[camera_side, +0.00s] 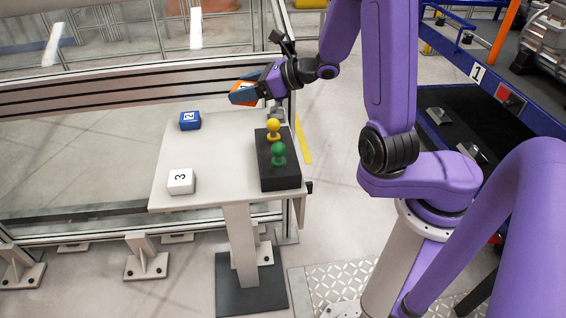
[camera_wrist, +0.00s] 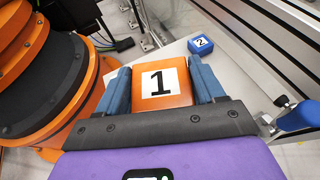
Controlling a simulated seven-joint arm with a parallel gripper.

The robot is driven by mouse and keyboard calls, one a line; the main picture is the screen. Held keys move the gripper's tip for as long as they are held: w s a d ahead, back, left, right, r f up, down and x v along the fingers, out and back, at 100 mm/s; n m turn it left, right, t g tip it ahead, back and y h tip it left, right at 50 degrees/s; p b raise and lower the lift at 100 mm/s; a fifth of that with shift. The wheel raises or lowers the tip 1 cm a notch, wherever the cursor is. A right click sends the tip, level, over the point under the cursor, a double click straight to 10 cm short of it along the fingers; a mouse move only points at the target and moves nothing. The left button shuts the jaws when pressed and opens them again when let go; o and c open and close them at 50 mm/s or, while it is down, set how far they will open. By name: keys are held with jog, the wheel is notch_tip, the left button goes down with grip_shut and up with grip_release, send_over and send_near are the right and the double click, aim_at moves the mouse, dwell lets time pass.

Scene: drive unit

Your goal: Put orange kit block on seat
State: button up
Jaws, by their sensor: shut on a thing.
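My gripper (camera_side: 256,88) is shut on the orange kit block (camera_side: 241,94), which bears a white label. It holds the block raised, near the far edge of the pale table (camera_side: 220,150). In the wrist view, the two blue fingers of my gripper (camera_wrist: 161,78) press the block's left and right sides, and the orange block (camera_wrist: 171,74) shows a black 1 facing the camera. I cannot tell which surface is the seat. A black stand (camera_side: 281,178) on the table's right side carries a yellow knob (camera_side: 273,125) and a green knob (camera_side: 278,150).
A blue block marked 2 (camera_side: 190,121) lies at the table's back left, also in the wrist view (camera_wrist: 201,44). A white block marked 3 (camera_side: 181,181) lies at the front left. The table's middle is clear. A rail fence (camera_side: 120,85) runs behind. Large orange machinery (camera_wrist: 75,105) fills the wrist view's left.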

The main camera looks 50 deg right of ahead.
jog(key=shift+m+t+h, duration=0.3)
jog(key=shift+m+h, duration=0.3)
jog(key=shift+h, duration=0.3)
jog(key=shift+s+d+r, duration=0.45)
jog(key=shift+s+d, duration=0.15)
jog(key=shift+s, duration=0.15)
jog(key=shift+s+d+r, duration=0.4)
jog(key=shift+s+d, duration=0.15)
jog(key=shift+s, duration=0.2)
jog(key=n+g+y, duration=0.3)
jog(key=n+y, duration=0.2)
jog(key=y, duration=0.1)
send_over(207, 144)
notch_tip(207, 144, down, 17)
jog(key=shift+s+r, duration=0.1)
jog(key=shift+s, duration=0.05)
jog(key=shift+w+f, duration=0.15)
jog(key=shift+f, duration=0.75)
jog(key=shift+w+f, duration=0.1)
jog(key=shift+f, duration=0.8)
jog(key=shift+f, duration=0.1)
jog(key=o, duration=1.3)
